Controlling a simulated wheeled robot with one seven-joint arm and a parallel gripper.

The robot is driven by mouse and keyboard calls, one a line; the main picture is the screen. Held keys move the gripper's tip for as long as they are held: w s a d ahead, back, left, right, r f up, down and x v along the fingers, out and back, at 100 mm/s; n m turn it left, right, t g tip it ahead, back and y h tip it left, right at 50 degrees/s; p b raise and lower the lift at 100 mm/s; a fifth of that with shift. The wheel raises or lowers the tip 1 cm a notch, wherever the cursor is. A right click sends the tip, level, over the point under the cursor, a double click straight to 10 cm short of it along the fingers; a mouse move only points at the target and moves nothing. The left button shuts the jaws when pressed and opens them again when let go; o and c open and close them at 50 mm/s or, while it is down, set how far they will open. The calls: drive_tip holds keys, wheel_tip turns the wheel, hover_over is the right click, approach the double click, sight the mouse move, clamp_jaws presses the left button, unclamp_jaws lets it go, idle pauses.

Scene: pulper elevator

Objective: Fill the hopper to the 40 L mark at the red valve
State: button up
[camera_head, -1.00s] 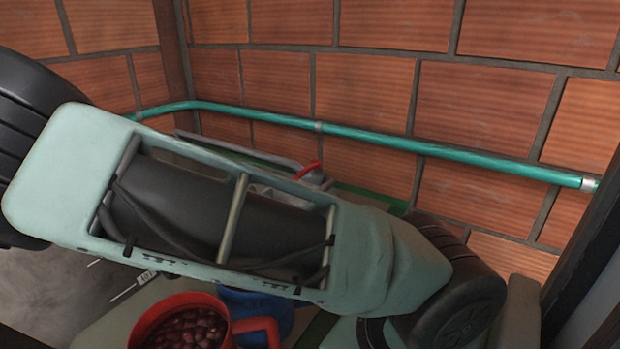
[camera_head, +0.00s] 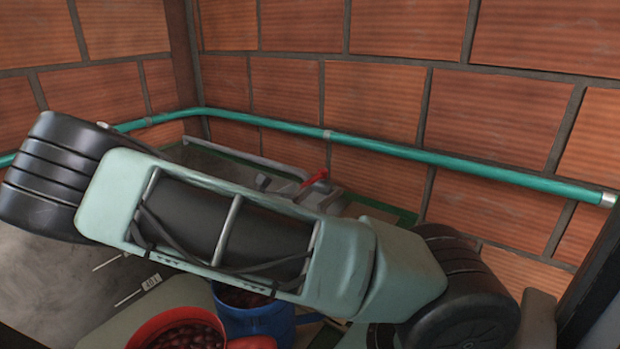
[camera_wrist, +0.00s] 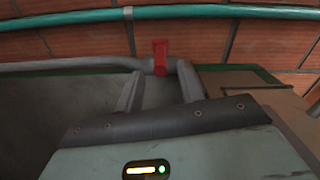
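The red valve (camera_head: 316,178) sits on a grey pipe by the back wall, below the teal pipe. In the wrist view the red valve (camera_wrist: 160,57) stands upright just beyond my gripper (camera_wrist: 160,84), lined up with the gap between its fingers. The fingers are apart with nothing visible between them; contact with the valve cannot be told. In the head view my arm covers part of the gripper. The hopper's grey inner wall (camera_head: 50,285) shows at the left, with white level lines and a small label (camera_head: 152,283) too small to read surely. Its fill level is not clear.
A red container (camera_head: 140,335) of dark red cherries stands at the bottom, with a blue container (camera_head: 262,322) of cherries behind it. The teal pipe (camera_head: 440,163) runs along the brick walls. A dark post (camera_head: 597,265) stands at the right.

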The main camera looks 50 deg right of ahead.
sight(310, 182)
drive_tip(key=d, duration=0.2)
drive_tip(key=d+p, duration=0.1)
drive_tip(key=d, duration=0.3)
drive_tip(key=shift+w+d, duration=0.15)
drive_tip(key=shift+w, duration=0.1)
clamp_jaws()
